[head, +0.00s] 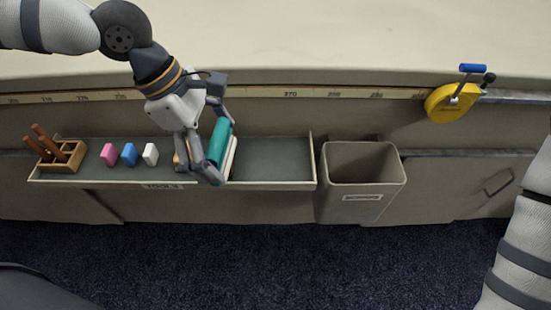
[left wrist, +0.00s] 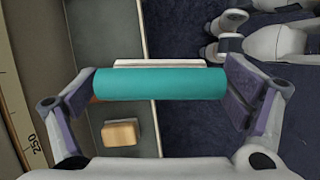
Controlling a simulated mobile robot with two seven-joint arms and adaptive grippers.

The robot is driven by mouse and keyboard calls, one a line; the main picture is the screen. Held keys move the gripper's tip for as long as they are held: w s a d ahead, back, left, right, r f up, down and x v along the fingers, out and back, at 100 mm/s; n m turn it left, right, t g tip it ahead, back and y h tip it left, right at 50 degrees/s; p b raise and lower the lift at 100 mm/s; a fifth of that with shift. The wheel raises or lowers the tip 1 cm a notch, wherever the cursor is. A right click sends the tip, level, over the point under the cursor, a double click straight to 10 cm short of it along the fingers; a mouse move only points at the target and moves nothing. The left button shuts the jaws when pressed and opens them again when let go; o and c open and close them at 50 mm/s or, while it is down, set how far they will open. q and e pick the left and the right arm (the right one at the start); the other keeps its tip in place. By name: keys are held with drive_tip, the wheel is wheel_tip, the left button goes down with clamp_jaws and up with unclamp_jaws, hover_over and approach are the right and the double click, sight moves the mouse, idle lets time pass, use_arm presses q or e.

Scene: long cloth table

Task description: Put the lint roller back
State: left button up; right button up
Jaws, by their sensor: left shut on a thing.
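The lint roller (head: 219,142), a teal cylinder with a white part along one side, is in my left gripper (head: 212,146). It is over the tool tray (head: 265,160), right of the tray's middle. In the left wrist view the teal roll (left wrist: 160,84) spans between the two fingers, one at each end, and the white part shows behind it. Part of the tray lies below it at the left of that view. Whether the roller touches the tray cannot be told. My right arm shows at the right edge, but its gripper is out of view.
The tray's right end is bare. A bin (head: 362,185) stands right of it.

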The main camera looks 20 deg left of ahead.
use_arm(q)
drive_tip(key=shift+s+d+r+n, duration=0.1)
drive_tip(key=shift+d+n, duration=0.05)
drive_tip(key=shift+n, duration=0.25)
drive_tip(key=shift+d, duration=0.15)
drive_tip(key=shift+n, duration=0.3)
drive_tip(key=w+d+f+b, duration=0.1)
drive_tip(key=w+f, duration=0.2)
drive_tip(key=w, duration=0.1)
drive_tip(key=w+d+f+b, duration=0.1)
drive_tip(key=w+d+f, duration=0.1)
drive_tip(key=w+f, duration=0.1)
drive_tip(key=w+d+f+b, duration=0.1)
drive_tip(key=w+d+f, duration=0.1)
drive_tip(key=w, duration=0.3)
drive_tip(key=shift+d+f+b, duration=0.2)
drive_tip(key=shift+f+b, duration=0.2)
drive_tip(key=shift+f, duration=0.2)
drive_tip(key=shift+w+d+f, duration=0.1)
drive_tip(key=shift+w+f, duration=0.1)
drive_tip(key=shift+f, duration=0.1)
drive_tip(key=shift+w+f, duration=0.15)
drive_tip(key=shift+f, duration=1.6)
drive_tip(key=o, duration=0.8)
drive_tip(key=shift+t, duration=0.3)
use_arm(e)
drive_tip(key=s+f+g, duration=0.2)
drive_tip(key=s+f, duration=0.3)
drive_tip(key=shift+s+f, duration=0.15)
drive_tip(key=shift+s, duration=0.05)
